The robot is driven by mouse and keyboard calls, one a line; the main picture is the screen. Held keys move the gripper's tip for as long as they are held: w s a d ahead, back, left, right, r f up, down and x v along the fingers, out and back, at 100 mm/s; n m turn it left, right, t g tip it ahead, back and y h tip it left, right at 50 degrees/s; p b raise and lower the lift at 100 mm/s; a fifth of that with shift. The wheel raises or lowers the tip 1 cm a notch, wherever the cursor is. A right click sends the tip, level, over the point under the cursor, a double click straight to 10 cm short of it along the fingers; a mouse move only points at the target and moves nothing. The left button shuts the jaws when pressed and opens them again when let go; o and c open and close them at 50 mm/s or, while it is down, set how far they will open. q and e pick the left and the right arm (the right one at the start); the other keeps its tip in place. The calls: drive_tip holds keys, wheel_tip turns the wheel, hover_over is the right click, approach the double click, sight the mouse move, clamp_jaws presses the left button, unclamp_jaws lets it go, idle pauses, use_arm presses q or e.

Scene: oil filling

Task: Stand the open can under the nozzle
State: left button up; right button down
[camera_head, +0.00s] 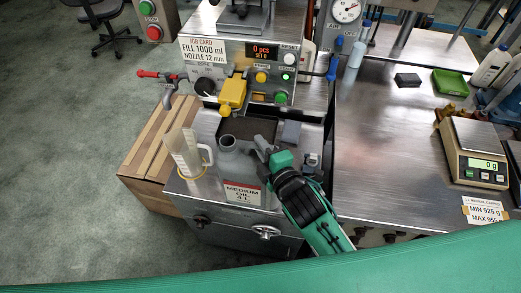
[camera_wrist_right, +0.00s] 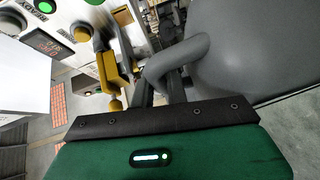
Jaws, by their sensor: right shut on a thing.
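A grey can (camera_head: 233,168) with an open round neck stands upright or is held near the front of the filling machine. My right gripper (camera_head: 264,150) is at the can's right side. In the right wrist view my right gripper (camera_wrist_right: 160,92) is shut on the can's loop handle, and the can's body (camera_wrist_right: 250,55) fills the upper right. The yellow nozzle (camera_head: 232,93) is behind and above the can, over a dark plate (camera_head: 248,130). I cannot tell whether the can's base touches anything. My left gripper is out of view.
A clear measuring jug (camera_head: 186,152) stands close to the can's left. A red-handled tap (camera_head: 165,80) sticks out at the machine's left, above a wooden crate (camera_head: 150,135). On the right bench are a scale (camera_head: 476,148), a green tray (camera_head: 450,83) and several bottles.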

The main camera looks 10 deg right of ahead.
drive_tip(key=shift+w+f, duration=0.3)
drive_tip(key=shift+f, duration=0.15)
drive_tip(key=shift+w+d+r, duration=0.1)
drive_tip(key=shift+w+d, duration=0.1)
drive_tip(key=shift+w, duration=0.15)
drive_tip(key=shift+w+d+b, duration=0.1)
drive_tip(key=shift+w+b, duration=0.2)
drive_tip(key=shift+w, duration=0.05)
drive_tip(key=shift+w+d+b, duration=0.15)
drive_tip(key=shift+w+d, duration=0.05)
drive_tip(key=shift+w, duration=0.4)
drive_tip(key=shift+w+d+b, duration=0.15)
drive_tip(key=shift+w+d, duration=0.05)
drive_tip(key=shift+w, duration=0.4)
drive_tip(key=w, duration=0.1)
drive_tip(key=w+d, duration=0.1)
drive_tip(key=w, duration=0.1)
drive_tip(key=shift+w, duration=0.15)
